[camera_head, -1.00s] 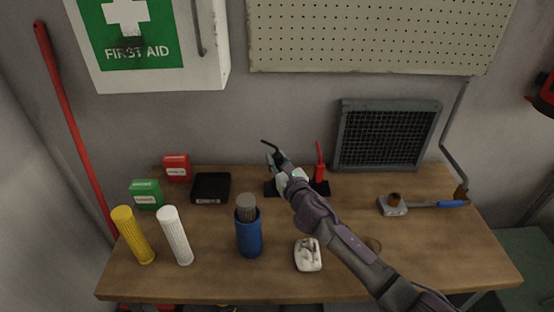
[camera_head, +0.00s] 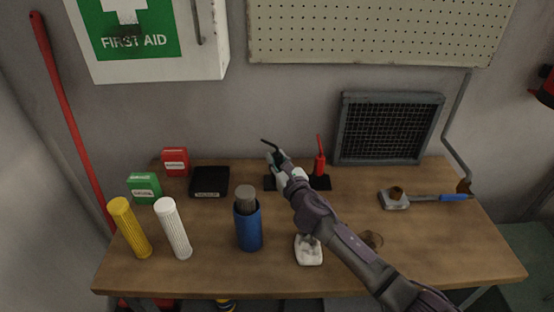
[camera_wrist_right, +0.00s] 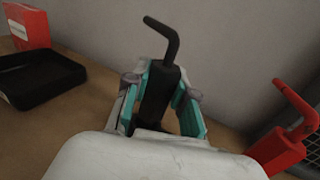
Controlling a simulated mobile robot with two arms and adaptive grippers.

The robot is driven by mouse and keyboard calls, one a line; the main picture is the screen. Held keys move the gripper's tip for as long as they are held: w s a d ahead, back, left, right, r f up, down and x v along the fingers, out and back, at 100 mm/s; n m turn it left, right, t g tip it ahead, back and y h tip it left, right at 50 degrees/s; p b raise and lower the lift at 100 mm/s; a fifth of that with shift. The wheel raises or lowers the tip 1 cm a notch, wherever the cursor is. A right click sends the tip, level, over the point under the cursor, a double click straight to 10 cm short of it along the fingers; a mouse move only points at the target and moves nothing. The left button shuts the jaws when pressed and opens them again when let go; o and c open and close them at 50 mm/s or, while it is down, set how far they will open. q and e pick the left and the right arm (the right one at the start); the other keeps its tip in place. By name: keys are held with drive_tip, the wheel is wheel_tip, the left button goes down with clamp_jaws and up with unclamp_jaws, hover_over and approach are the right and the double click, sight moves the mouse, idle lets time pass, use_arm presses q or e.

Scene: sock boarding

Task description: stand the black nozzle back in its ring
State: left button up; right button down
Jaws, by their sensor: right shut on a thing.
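The black nozzle (camera_wrist_right: 162,85), with a bent thin tip, is upright between the teal pads of my right gripper (camera_wrist_right: 160,98) in the right wrist view. In the head view its bent tip (camera_head: 270,142) rises above my right gripper (camera_head: 277,160), which is shut on it. The gripper is over the left part of a black holder (camera_head: 325,183) at the back of the bench. The ring under the nozzle is hidden by my gripper, so I cannot tell whether the nozzle sits in it. My left gripper is not in view.
A red nozzle (camera_head: 320,162) stands in the holder's right part. A black tray (camera_head: 210,181) lies left of it. A blue cup (camera_head: 248,228) and a white lump (camera_head: 308,250) are nearer the front. A framed filter (camera_head: 388,128) leans on the wall at right.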

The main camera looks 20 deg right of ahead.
drive_tip(key=shift+f+b, duration=0.4)
drive_tip(key=shift+f, duration=0.05)
drive_tip(key=c, duration=0.9)
unclamp_jaws()
drive_tip(key=shift+s, duration=0.1)
drive_tip(key=s, duration=0.7)
drive_tip(key=shift+s+d, duration=0.15)
drive_tip(key=shift+d, duration=0.2)
